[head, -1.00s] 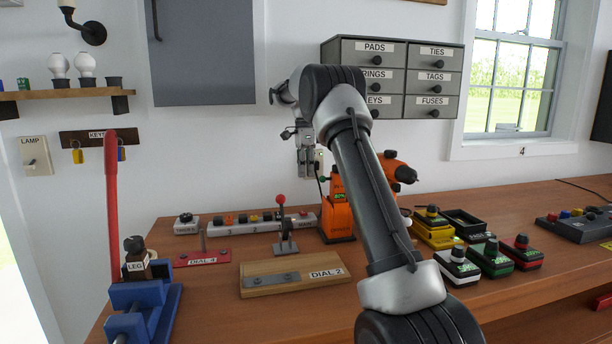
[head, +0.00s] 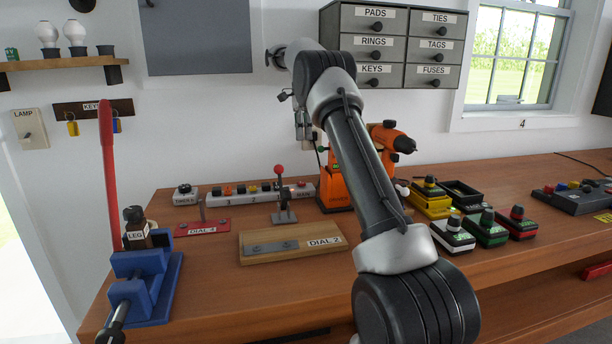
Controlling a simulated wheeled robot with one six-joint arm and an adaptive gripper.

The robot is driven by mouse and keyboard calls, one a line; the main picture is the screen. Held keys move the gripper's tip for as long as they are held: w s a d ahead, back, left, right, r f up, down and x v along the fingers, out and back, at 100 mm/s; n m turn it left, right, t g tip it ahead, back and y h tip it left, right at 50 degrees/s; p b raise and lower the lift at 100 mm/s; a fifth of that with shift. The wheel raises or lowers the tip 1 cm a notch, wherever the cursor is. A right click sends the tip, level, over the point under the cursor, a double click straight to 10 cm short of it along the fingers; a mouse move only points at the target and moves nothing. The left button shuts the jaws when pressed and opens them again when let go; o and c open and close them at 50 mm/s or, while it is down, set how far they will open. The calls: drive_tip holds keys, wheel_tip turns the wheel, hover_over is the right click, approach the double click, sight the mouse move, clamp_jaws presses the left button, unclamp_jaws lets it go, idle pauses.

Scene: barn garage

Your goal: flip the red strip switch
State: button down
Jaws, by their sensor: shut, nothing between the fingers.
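The grey power strip (head: 208,195) lies along the back of the bench against the wall, with a row of small coloured rocker switches on top and a MAIN label at its right end. A small orange-red switch (head: 228,190) sits near its left end; its tilt is too small to tell. My gripper (head: 303,136) is shut and empty, pointing down in front of the wall, above and apart from the strip's right end. My forearm partly hides the area to its right.
A red-knobbed lever (head: 279,170) stands in front of the strip. The DIAL 2 board (head: 290,246) and a blue vise (head: 145,285) are nearer me.

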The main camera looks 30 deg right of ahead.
sight(301, 184)
drive_tip(key=x, duration=1.4)
